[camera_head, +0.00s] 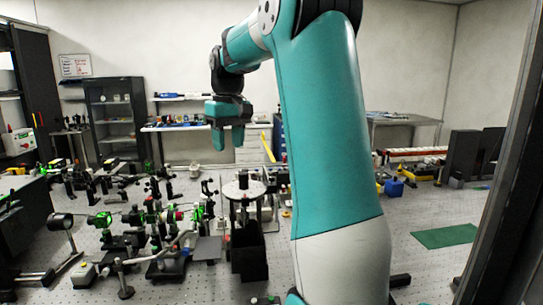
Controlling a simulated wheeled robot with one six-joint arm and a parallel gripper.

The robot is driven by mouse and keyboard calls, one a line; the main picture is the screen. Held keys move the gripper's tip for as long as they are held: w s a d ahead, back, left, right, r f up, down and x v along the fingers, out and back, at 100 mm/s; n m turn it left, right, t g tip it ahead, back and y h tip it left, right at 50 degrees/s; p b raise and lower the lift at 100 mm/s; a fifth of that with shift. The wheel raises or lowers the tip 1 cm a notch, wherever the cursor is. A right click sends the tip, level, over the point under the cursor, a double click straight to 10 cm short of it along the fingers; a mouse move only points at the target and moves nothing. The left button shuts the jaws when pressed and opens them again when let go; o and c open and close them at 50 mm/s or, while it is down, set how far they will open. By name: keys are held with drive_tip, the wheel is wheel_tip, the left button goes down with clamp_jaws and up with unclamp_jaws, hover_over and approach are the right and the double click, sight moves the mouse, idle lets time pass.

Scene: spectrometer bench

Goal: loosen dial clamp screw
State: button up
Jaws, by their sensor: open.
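My gripper (228,137) hangs from my teal arm at the upper middle of the head view. Its teal fingers point down and stand apart, with nothing between them. It is above the bench, over a round pale disc on a stand (243,190), with clear air between in the picture. The disc carries a small dark part on top and may be the dial. The clamp screw is too small to make out.
A perforated optical bench (205,283) is crowded with mounts and posts at left and centre. A black box (248,252) stands before the disc. A green mat (445,236) lies at right, with barer bench around it. A dark cabinet (117,116) stands behind.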

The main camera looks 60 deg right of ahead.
drive_tip(key=s+d+r+m+p, duration=0.1)
drive_tip(key=s+d+r+m, duration=0.15)
drive_tip(key=d, duration=0.35)
drive_tip(key=s+d+r+m+p, duration=0.1)
drive_tip(key=s+d+r, duration=0.15)
drive_tip(key=d, duration=0.25)
drive_tip(key=p, duration=0.3)
approach(272, 181)
drive_tip(key=f, duration=0.8)
drive_tip(key=shift+w+d+f, duration=0.35)
drive_tip(key=shift+w, duration=0.05)
clamp_jaws()
